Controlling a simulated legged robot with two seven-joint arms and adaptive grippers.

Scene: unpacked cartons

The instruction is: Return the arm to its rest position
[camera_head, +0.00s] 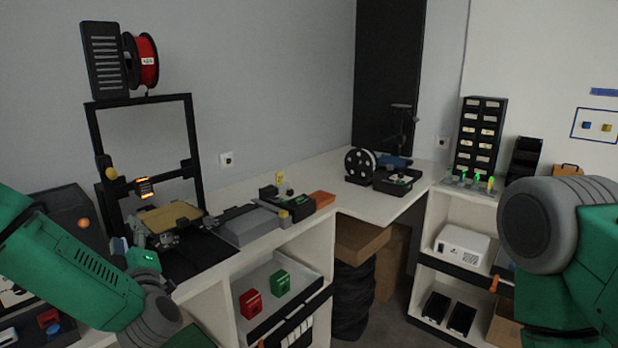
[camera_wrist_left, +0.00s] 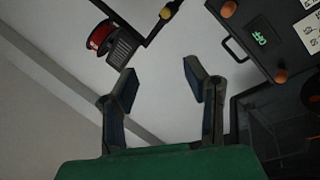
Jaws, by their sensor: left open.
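My left arm (camera_head: 85,275) comes in from the left in the head view, bent at a grey joint low in the picture. My left gripper (camera_wrist_left: 160,81) shows clearly in the left wrist view. Its two dark fingers stand well apart with nothing between them. In the head view its fingers are hard to make out near the printer. My right arm (camera_head: 580,250) fills the right edge of the head view with a large grey joint and green link. The right gripper is out of view.
A 3D printer (camera_head: 190,140) with a red spool (camera_head: 146,60) stands close by my left arm. Red (camera_head: 251,303) and green (camera_head: 280,283) boxes sit on a lower shelf. The corner counter (camera_head: 365,207) is partly clear. A drawer cabinet (camera_head: 480,135) and projector (camera_head: 461,245) are at right.

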